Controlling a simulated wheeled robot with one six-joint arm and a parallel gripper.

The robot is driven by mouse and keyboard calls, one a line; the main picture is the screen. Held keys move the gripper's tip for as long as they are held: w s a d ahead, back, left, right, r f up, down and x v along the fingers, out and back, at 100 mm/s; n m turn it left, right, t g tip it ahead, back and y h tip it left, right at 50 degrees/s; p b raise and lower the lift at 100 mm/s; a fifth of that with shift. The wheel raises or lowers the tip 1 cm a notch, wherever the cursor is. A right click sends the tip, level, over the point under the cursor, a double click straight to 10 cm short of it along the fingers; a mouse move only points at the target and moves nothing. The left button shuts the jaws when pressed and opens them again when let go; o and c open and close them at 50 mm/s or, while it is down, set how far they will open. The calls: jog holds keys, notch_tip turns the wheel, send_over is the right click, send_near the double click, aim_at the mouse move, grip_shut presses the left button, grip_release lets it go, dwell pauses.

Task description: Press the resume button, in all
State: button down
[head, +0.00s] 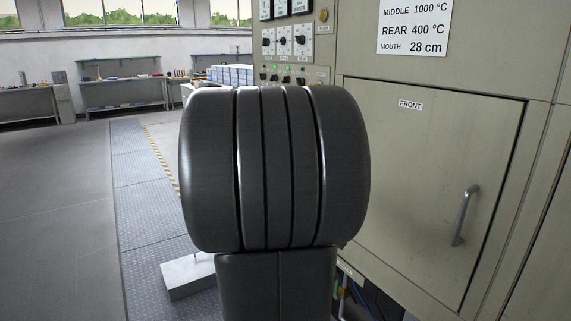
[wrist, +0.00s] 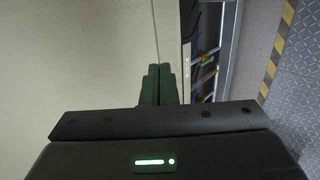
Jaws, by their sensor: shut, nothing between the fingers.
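The control panel (head: 311,47) is at the top centre of the head view, on the beige furnace cabinet. It has several black rotary knobs (head: 283,41), small green lights and a row of small dark controls (head: 287,80) below them. The labels are too small to read, so I cannot tell which control is the resume button. My arm covers the area below the panel. My gripper (wrist: 160,70) shows in the wrist view with its dark green fingers shut and empty, in front of a plain beige surface. In the head view it is hidden behind my arm.
The cabinet door (head: 400,180) labelled FRONT has a metal handle (head: 465,215) at right. A white sign (head: 414,28) gives temperatures and a 28 cm mouth. Open floor (head: 60,220) lies at left. Cables and a yellow-black floor stripe (wrist: 278,50) show in the wrist view.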

jog(key=w+a+r+t+p, duration=0.1)
jog(key=w+r, duration=0.4)
jog(key=r, duration=0.6)
jog(key=w+a+r+m+t+h+p, duration=0.1)
jog(key=w+r+p, duration=0.4)
jog(key=r, duration=0.6)
jog(key=shift+a+t, duration=0.45)
jog(key=shift+t, duration=0.65)
jog(key=shift+w, duration=0.2)
